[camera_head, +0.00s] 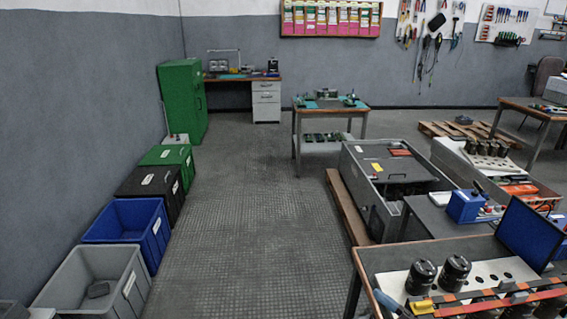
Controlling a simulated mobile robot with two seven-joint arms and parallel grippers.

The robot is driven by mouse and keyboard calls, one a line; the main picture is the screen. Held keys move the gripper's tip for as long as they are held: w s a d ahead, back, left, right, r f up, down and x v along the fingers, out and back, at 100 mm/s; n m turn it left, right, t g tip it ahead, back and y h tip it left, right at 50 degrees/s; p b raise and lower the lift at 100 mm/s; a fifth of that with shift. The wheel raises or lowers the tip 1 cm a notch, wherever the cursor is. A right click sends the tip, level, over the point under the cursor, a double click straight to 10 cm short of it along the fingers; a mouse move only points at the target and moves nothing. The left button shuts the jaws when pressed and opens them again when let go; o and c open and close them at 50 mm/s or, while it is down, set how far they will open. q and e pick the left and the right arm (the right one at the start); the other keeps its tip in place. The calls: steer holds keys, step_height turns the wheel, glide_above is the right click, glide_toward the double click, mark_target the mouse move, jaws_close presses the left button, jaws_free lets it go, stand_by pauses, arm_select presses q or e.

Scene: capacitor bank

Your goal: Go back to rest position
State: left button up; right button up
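Neither of my grippers shows in the head view, and no part of my arms can be made out. Black cylindrical capacitors (455,272) stand on a white perforated plate (489,269) on the workbench (387,254) at the lower right. An orange-red bar with a yellow piece (421,307) runs along the front of the plate. A blue handle (386,300) lies at the bench's left side.
Along the left wall stand a grey bin (68,281) holding a dark object, a blue bin (124,216), black and green boxes and a green cabinet (181,97). A grey cabinet lies right of the aisle, by a wooden pallet (346,207). The central floor (232,215) is clear.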

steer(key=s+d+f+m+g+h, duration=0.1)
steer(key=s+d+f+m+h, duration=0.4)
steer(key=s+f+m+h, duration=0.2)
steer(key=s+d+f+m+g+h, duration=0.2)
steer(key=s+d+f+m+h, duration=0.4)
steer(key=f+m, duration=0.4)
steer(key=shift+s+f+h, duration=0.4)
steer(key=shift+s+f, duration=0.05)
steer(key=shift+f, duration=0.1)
